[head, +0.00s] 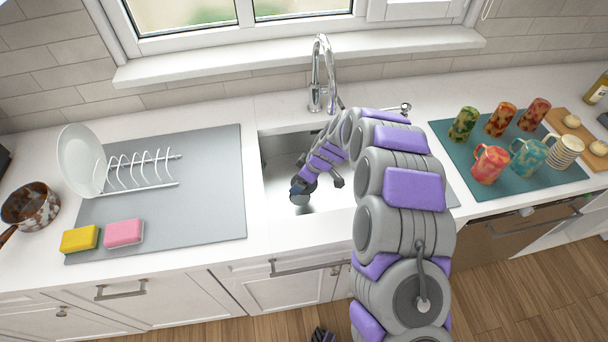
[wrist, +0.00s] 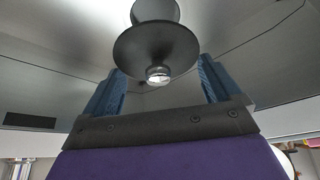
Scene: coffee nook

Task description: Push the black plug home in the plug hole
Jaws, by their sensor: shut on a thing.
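The black plug (wrist: 155,45) shows in the wrist view as a dark round flange with a narrower part above it and a small shiny end facing the camera. My gripper (wrist: 160,80) has its two blue fingers on either side of the plug and is shut on it. In the head view, my gripper (head: 301,187) is down inside the steel sink (head: 281,168), near its front left part. The plug hole cannot be made out in either view. I cannot tell whether the plug touches the sink floor.
A chrome tap (head: 322,75) stands behind the sink. Left of it, a grey mat (head: 205,205) holds a dish rack (head: 145,170), a yellow sponge (head: 79,239) and a pink sponge (head: 124,233). Right of it, a teal mat (head: 478,193) holds several mugs. My arm crosses the sink's right side.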

